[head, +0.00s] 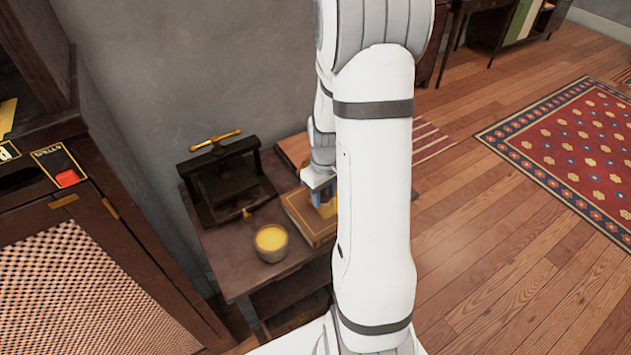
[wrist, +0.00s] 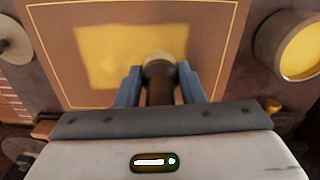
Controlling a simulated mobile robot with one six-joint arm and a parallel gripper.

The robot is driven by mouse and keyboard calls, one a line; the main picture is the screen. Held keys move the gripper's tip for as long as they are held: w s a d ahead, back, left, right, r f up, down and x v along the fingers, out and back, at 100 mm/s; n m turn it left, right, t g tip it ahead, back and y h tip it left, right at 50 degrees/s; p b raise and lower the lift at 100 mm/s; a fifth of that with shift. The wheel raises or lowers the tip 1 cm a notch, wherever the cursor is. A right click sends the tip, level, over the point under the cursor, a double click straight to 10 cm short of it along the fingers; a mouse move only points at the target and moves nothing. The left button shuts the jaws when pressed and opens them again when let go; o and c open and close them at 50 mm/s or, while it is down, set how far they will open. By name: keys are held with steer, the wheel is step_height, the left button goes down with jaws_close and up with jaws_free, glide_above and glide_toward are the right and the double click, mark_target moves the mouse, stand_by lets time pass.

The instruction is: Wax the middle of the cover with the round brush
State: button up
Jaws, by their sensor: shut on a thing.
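The book with a brown cover (wrist: 215,45) lies on the small table. A yellow wax patch (wrist: 105,60) covers much of the middle of the cover, inside a thin gold border line. My gripper (wrist: 158,88) is shut on the round brush (wrist: 158,68), which has a dark handle and a pale head. The brush is over the wax patch, and I cannot tell whether its bristles touch the cover. In the head view my gripper (head: 321,185) is above the book (head: 297,212), and my arm hides the book's right part. An open tin of yellow wax (head: 271,242) stands left of the book.
The small dark table (head: 225,258) stands against the grey wall. A black book press (head: 228,180) with a brass handle is at its back left. A brown board or book (head: 294,150) lies behind the book. A cabinet (head: 75,250) stands at the left, with open wooden floor at the right.

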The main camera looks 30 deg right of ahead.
steer(key=shift+s+a, duration=0.2)
steer(key=shift+a, duration=1.3)
step_height(320, 180, up, 8)
steer(key=p, duration=0.5)
steer(key=shift+d, duration=0.1)
